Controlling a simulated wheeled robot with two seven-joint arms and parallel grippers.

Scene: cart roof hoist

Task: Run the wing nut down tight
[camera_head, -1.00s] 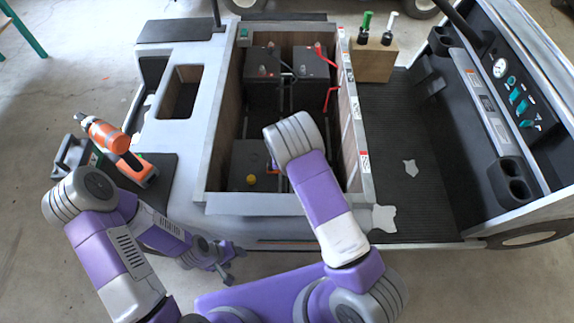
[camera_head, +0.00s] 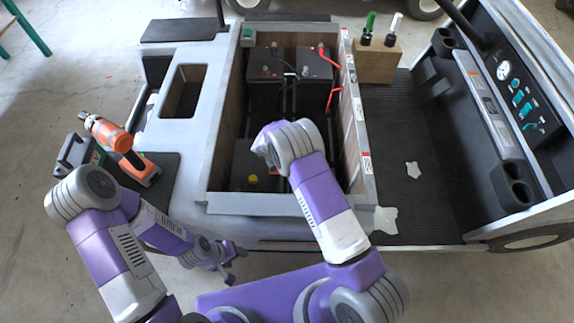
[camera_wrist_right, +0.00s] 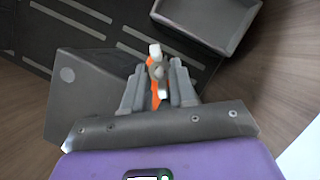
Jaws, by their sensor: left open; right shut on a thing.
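In the right wrist view, my right gripper (camera_wrist_right: 157,88) is shut on a small orange piece with pale ends, apparently the wing nut (camera_wrist_right: 155,98). The fingers stand on either side of it and cover part of it. Whether it is seated cannot be told. In the head view, my right arm reaches down into the open bay (camera_head: 228,150), and its wrist hides the fingers; only a speck of orange shows beside it. My left gripper (camera_head: 228,266) is open and empty, low in front of the cart body.
Two dark batteries (camera_head: 265,64) with red leads stand at the back of the bay. A dark box with a yellow cap (camera_head: 253,179) is at its front left. A wooden block (camera_head: 377,62) holds tools at the back right.

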